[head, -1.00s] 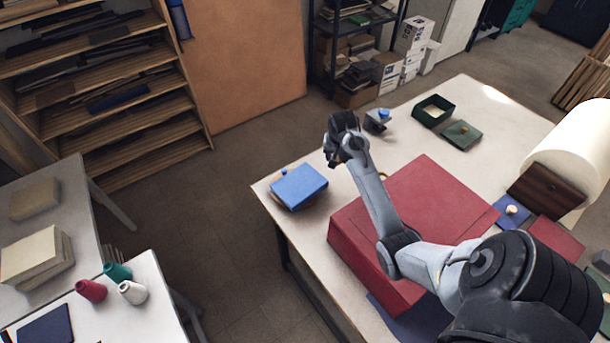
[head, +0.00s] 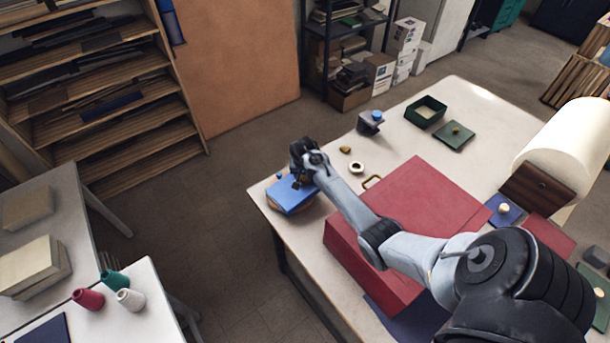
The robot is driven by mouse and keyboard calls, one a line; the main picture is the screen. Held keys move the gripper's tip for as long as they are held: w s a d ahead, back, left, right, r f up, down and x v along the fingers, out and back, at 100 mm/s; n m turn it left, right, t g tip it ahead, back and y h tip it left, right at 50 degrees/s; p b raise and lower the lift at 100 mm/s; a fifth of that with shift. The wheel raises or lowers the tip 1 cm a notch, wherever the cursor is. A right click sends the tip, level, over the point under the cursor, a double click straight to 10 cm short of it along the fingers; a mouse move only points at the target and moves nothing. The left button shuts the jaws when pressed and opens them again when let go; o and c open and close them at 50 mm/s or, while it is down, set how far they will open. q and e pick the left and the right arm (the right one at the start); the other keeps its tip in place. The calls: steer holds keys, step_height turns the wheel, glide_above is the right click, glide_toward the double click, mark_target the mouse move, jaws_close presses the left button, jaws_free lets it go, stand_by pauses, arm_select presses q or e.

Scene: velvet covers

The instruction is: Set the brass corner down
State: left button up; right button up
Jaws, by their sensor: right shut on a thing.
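My right gripper (head: 298,184) is at the left end of the pale table, low over the blue box (head: 290,196). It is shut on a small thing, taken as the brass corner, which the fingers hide. I cannot tell whether that piece touches the blue top. The blue box lies flat near the table's left corner, its top partly covered by the gripper. My left gripper is not in view.
A large red box (head: 440,190) lies under my right arm. Near it are a small brass piece (head: 345,150), a round dish (head: 357,167) and a blue-topped holder (head: 371,122). A green tray (head: 441,104) stands farther back.

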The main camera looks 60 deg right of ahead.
mark_target(304, 188)
steer(key=shift+f, duration=0.3)
steer(key=o, duration=1)
steer(key=shift+r, duration=0.4)
steer(key=v, duration=1)
steer(key=s+a+f+n, duration=0.1)
steer(key=s+a+n, duration=0.25)
steer(key=a, duration=0.35)
steer(key=s+a+f+n+t, duration=0.1)
steer(key=s+a+f+n, duration=0.2)
steer(key=a, duration=0.4)
steer(key=s+a+n, duration=0.3)
steer(key=s+a, duration=0.2)
steer(key=a, duration=0.2)
steer(key=s+a+r+n+y, duration=0.1)
steer(key=s+a+n, duration=0.1)
steer(key=s+a, duration=0.3)
steer(key=s+a+r+n+t+y, duration=0.1)
steer(key=s+a+r+n+y, duration=0.1)
steer(key=s+a, duration=0.3)
steer(key=a+n, duration=0.1)
steer(key=a, duration=0.3)
steer(key=shift+r, duration=0.15)
